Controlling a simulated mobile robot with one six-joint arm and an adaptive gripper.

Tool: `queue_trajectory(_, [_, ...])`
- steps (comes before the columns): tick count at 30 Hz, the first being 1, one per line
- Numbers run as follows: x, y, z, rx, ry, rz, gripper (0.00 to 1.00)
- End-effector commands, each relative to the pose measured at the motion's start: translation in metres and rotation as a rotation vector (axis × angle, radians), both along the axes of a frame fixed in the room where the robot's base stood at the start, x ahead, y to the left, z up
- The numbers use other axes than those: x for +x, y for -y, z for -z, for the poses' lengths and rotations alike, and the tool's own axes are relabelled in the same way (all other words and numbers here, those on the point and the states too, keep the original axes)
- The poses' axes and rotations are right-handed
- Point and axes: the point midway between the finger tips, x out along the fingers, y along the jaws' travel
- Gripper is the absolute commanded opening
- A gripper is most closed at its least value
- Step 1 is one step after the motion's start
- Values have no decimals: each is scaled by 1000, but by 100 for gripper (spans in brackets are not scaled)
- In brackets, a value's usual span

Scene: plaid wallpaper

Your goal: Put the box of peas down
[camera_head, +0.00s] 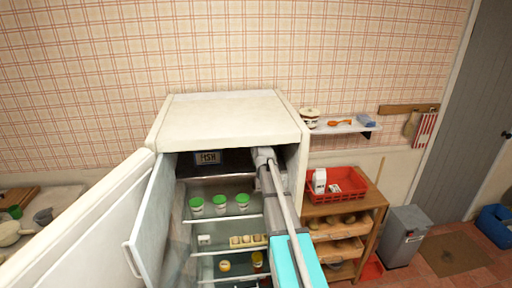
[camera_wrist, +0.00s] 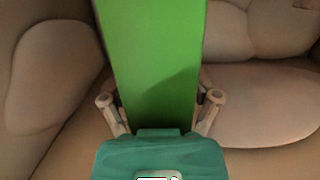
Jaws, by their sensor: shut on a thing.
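The box of peas (camera_wrist: 152,48) is a plain green box in the wrist view, seen from close up. My gripper (camera_wrist: 160,98) has one finger on each side of it and is shut on it. In the head view my arm reaches into the dark top compartment of the open fridge (camera_head: 232,115). The gripper's fingers and the green box are hidden there. Pale, rounded, lumpy surfaces surround the box in the wrist view. I cannot tell whether the box touches them.
A dark box with pale lettering (camera_head: 207,158) stands in the top compartment, left of my arm. Green-lidded tubs (camera_head: 219,203) stand on the shelf below. The fridge door (camera_head: 150,225) hangs open at left. A wooden shelf unit with a red crate (camera_head: 349,196) stands at right.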

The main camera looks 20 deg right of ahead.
Motion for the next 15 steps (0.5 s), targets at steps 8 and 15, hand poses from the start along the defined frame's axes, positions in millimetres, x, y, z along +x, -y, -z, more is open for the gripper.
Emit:
queue_trajectory(8, [6,1,0,0,1,-1,16])
queue_trajectory(15, [9,1,0,0,1,-1,16])
